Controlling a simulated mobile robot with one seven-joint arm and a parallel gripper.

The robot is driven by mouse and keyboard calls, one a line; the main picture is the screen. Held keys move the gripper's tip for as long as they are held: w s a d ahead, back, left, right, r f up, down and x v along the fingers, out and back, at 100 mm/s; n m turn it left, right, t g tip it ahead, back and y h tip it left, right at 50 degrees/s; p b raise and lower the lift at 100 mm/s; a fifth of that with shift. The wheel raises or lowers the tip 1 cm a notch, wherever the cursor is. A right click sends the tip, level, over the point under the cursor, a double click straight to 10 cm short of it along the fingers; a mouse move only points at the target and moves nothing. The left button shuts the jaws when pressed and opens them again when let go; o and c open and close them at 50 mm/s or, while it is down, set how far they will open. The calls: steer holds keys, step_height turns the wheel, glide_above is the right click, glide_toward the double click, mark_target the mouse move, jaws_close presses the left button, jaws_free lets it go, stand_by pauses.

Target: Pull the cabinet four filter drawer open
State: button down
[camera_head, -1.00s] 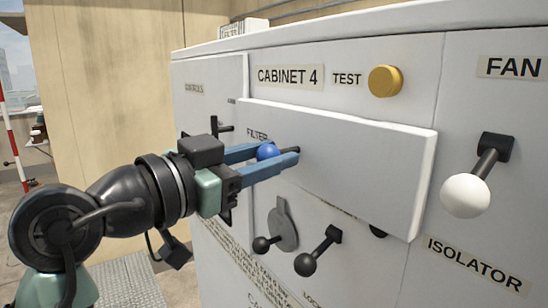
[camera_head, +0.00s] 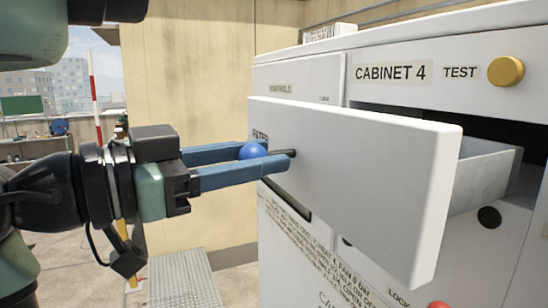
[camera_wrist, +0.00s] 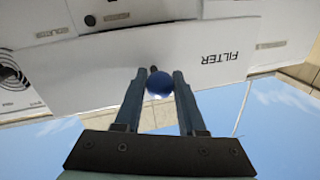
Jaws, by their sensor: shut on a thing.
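The white filter drawer front (camera_head: 365,165) of cabinet 4 stands well out from the cabinet (camera_head: 400,72) in the head view. Its grey side wall (camera_head: 483,178) and a dark opening show behind it. A blue ball knob (camera_head: 252,150) sits on a dark stem on the drawer front. My gripper (camera_head: 248,163) is shut on the blue knob, one blue finger on each side. In the wrist view the knob (camera_wrist: 159,83) lies between the fingertips, and the drawer front with its upside-down FILTER label (camera_wrist: 222,57) is beyond it. The inside of the drawer is mostly hidden.
A yellow TEST button (camera_head: 506,71) is at the cabinet's upper right. A red knob (camera_head: 439,304) shows at the bottom edge. A beige wall (camera_head: 190,120) stands behind, and a metal grating (camera_head: 180,280) lies on the floor below my gripper.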

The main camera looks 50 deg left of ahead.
stand_by(0.3)
steer(key=c, duration=0.5)
jaws_free()
steer(key=s, duration=0.4)
steer(key=s+a, duration=0.1)
steer(key=s, duration=0.8)
steer(key=shift+a, duration=0.4)
